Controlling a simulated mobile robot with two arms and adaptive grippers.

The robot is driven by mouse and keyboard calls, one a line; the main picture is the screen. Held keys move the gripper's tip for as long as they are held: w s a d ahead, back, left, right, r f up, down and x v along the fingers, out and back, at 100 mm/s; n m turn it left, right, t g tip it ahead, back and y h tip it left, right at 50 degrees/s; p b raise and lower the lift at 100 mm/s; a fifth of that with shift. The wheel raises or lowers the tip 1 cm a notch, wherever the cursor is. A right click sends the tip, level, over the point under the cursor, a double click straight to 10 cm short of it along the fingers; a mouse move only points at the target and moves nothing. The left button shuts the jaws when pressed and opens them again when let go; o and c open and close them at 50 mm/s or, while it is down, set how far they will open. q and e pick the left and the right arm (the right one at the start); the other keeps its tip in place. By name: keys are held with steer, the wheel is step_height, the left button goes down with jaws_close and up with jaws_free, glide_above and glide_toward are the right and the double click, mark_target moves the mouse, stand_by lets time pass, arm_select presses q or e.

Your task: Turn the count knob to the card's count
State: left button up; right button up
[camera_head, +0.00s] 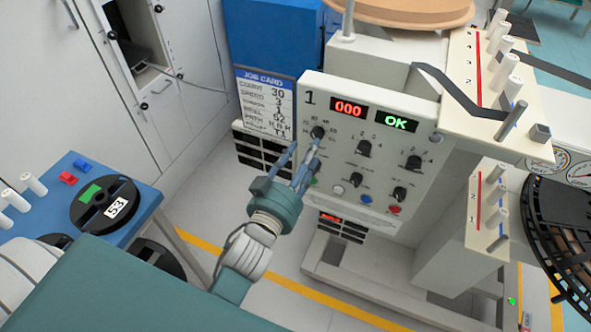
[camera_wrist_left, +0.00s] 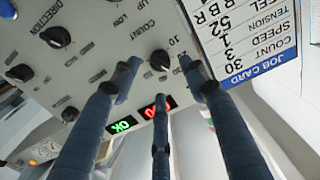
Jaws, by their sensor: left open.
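The count knob (camera_head: 318,131) is a small black knob at the upper left of the white panel (camera_head: 345,105). It also shows in the wrist view (camera_wrist_left: 160,60) beside the label COUNT, with a 10 printed near it. Its exact setting is too small to read. The job card (camera_head: 265,95) left of the panel reads count 30; it is upside down in the wrist view (camera_wrist_left: 245,40). My left gripper (camera_head: 306,153) is open, its fingers pointing at the knob. In the wrist view the fingertips (camera_wrist_left: 160,75) spread around the knob, and no grip on it shows.
A red display (camera_head: 348,107) reads 000 and a green one (camera_head: 397,120) reads OK. Other knobs (camera_head: 364,148) and coloured buttons (camera_head: 366,199) sit right of and below the count knob. A blue table (camera_head: 140,217) with a black reel (camera_head: 104,204) stands left.

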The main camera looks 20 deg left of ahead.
arm_select(q)
steer(key=s, duration=0.6)
steer(key=shift+s, duration=0.4)
steer(key=shift+a+f, duration=0.1)
steer(key=s+d+f+g, duration=0.1)
steer(key=s+f+g, duration=0.2)
steer(key=f, duration=1)
steer(key=s+d+f+m+g, duration=0.1)
steer(key=s+f+g, duration=0.25)
steer(key=f, duration=0.95)
steer(key=s+d+f+g, duration=0.15)
steer(key=s+f, duration=0.25)
steer(key=f, duration=0.9)
steer(key=s+a+f+g, duration=0.4)
steer(key=s+f, duration=0.6)
steer(key=s, duration=0.4)
steer(key=s+a+f+m+g, duration=0.1)
steer(key=s+a+f+g, duration=0.4)
steer(key=s+f, duration=0.5)
steer(key=s, duration=0.3)
steer(key=shift+s+a+f+y, duration=0.15)
steer(key=shift+s+f+y, duration=0.15)
steer(key=shift+s, duration=0.1)
